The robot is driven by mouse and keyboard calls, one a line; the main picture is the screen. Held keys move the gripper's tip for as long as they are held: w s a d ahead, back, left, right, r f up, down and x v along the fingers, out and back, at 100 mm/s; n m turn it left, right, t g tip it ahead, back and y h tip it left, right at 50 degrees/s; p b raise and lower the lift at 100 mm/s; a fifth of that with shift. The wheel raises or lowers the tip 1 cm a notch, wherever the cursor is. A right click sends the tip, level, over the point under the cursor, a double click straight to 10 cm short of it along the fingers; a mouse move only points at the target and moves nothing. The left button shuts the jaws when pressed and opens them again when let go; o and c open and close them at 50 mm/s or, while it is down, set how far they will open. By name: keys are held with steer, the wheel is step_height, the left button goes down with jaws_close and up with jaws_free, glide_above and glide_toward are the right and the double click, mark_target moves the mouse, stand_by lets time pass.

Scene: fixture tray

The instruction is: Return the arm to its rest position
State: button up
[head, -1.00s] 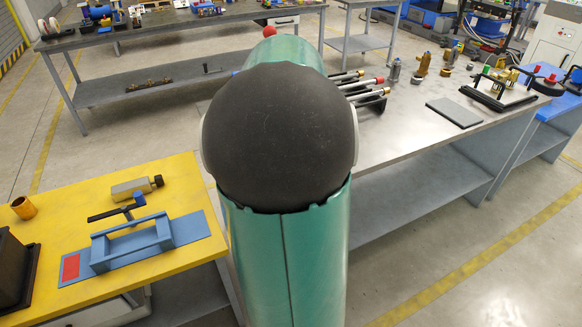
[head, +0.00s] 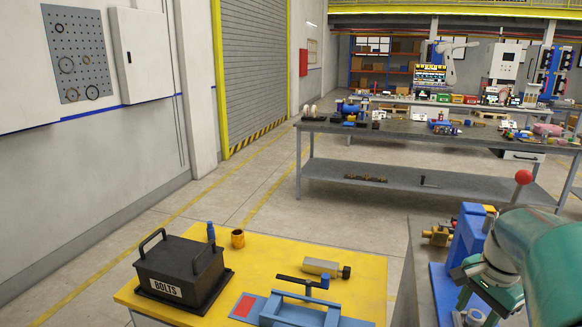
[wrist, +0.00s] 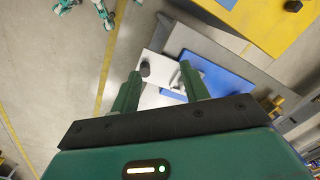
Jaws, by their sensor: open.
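My arm (head: 550,260) is teal and comes in from the right edge of the head view. Its wrist end is at the lower right, close to a blue fixture (head: 466,240) on a grey bench. In the wrist view my gripper (wrist: 160,84) has its two green fingers apart with nothing between them. Beyond the fingers, lower down, are a blue plate (wrist: 222,75) and a pale plate with a dark knob (wrist: 145,70). I cannot tell the exact gap between the fingers and these plates.
A yellow table (head: 340,262) at the front holds a black box marked BOLTS (head: 180,268), an orange cup (head: 238,238), a grey cylinder (head: 321,267) and a blue frame (head: 290,313). A long workbench (head: 420,135) stands behind. Open floor (head: 230,185) lies at left.

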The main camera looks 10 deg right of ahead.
steer(key=s+a+r+n+t, duration=0.1)
steer(key=a+n+t, duration=0.1)
steer(key=a+n, duration=0.6)
steer(key=s+a+r+n+t, duration=0.1)
steer(key=a+n, duration=0.7)
steer(key=a, duration=1.4)
steer(key=shift+s+a+r+t, duration=0.15)
steer(key=shift+s+a+t, duration=0.1)
steer(key=shift+s+t, duration=0.4)
steer(key=shift+w+d, duration=0.1)
steer(key=shift+w, duration=0.05)
